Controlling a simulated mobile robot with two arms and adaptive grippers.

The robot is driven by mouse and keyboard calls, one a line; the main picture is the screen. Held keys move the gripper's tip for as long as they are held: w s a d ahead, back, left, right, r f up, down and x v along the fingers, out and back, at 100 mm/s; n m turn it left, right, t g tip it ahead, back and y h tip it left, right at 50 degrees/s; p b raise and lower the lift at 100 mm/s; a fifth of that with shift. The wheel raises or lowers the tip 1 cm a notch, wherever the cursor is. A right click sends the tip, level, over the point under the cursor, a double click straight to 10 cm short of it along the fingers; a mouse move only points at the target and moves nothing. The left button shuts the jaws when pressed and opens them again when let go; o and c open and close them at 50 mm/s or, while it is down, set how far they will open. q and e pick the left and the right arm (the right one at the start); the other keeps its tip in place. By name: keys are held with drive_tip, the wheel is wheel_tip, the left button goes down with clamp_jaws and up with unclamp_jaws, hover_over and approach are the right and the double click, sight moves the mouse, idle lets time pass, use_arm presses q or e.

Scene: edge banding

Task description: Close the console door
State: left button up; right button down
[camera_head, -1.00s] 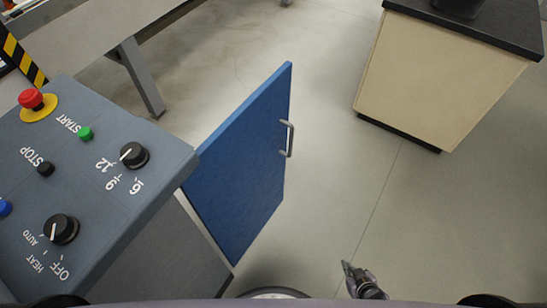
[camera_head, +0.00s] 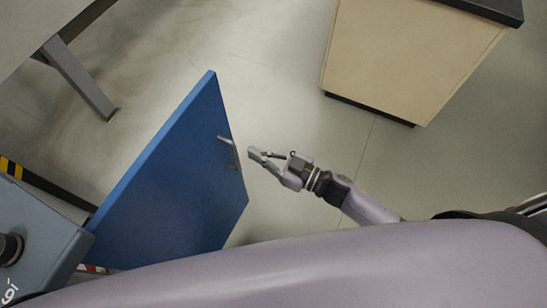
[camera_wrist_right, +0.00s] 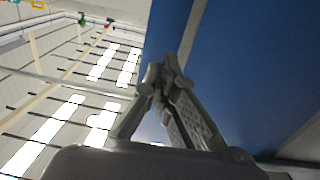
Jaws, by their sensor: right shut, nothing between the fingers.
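The blue console door (camera_head: 170,180) stands open, swung out from the grey console (camera_head: 40,235) at the lower left of the head view. A metal handle (camera_head: 227,141) sits near its free edge. My right gripper (camera_head: 257,153) is shut and empty, just right of the handle and the door's free edge. In the right wrist view the shut fingers (camera_wrist_right: 163,80) are in front of the blue door (camera_wrist_right: 245,70), which fills the right side. I cannot tell whether they touch it. My left gripper is not in view.
A beige cabinet (camera_head: 400,60) with a dark top stands at the upper right. A grey table leg (camera_head: 78,78) stands at the upper left. Clear floor (camera_head: 270,60) lies between them. Part of a black knob (camera_head: 10,248) shows on the console.

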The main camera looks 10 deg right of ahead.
drive_tip(key=x, duration=0.6)
drive_tip(key=shift+w, duration=0.25)
drive_tip(key=shift+a, duration=0.15)
